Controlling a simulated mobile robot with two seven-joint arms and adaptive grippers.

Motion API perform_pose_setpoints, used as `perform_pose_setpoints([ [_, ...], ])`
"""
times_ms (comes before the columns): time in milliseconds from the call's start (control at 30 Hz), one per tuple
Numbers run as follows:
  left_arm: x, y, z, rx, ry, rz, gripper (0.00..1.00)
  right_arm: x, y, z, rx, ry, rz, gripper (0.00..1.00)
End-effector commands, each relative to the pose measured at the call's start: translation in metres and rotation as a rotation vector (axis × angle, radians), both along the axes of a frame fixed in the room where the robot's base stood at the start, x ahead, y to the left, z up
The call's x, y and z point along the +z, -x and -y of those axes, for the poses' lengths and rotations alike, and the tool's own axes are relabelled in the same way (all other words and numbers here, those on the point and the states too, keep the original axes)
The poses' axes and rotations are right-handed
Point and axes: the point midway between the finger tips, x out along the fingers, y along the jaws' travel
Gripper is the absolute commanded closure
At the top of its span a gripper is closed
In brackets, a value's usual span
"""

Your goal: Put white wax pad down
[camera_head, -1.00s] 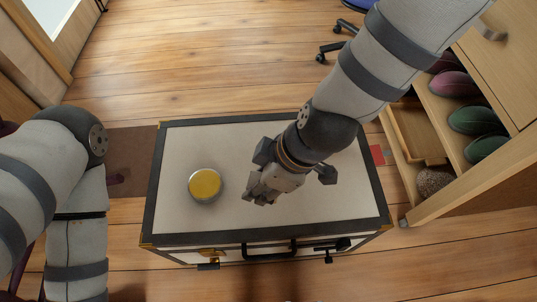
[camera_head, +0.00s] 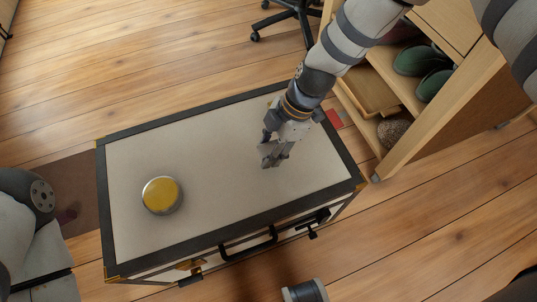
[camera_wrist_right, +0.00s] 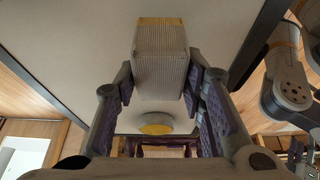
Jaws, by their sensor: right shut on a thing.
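My right gripper (camera_head: 270,157) is over the right half of the pale top of a black-edged chest (camera_head: 215,150). In the right wrist view its fingers (camera_wrist_right: 158,88) are shut on a pale, ribbed block with a tan end, the white wax pad (camera_wrist_right: 160,62). In the head view the pad is hardly distinguishable from the fingers, and I cannot tell whether it touches the chest top. My left gripper is out of view; only part of my left arm shows at the left edge.
A round tin with a yellow top (camera_head: 161,195) sits on the chest's left half. The chest top between tin and gripper is clear. A wooden shelf unit (camera_head: 400,140) with shoes (camera_head: 414,60) stands right of the chest, and an office chair base (camera_head: 285,18) is behind.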

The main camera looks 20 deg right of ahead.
Motion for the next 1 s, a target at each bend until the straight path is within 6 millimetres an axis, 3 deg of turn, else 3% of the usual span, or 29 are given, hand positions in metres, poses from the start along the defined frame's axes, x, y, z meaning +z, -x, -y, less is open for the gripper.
perform_pose_setpoints([
  [33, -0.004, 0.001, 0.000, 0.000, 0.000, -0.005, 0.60, -0.015, 0.001, 0.001, 0.000, 0.001, -0.006, 0.86],
  [133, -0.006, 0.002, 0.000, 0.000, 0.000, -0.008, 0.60, -0.029, 0.001, 0.000, 0.000, 0.001, -0.004, 0.86],
  [567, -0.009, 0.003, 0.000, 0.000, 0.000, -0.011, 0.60, -0.037, 0.001, 0.000, 0.000, 0.000, -0.002, 0.86],
  [600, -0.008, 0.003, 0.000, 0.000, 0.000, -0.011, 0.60, -0.036, 0.001, 0.000, -0.001, 0.000, -0.001, 0.54],
  [667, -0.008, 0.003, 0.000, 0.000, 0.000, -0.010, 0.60, -0.035, 0.000, 0.000, -0.001, 0.000, -0.001, 0.43],
  [1000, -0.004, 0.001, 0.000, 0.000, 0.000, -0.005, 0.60, -0.027, 0.000, 0.000, 0.000, 0.001, 0.001, 0.43],
])
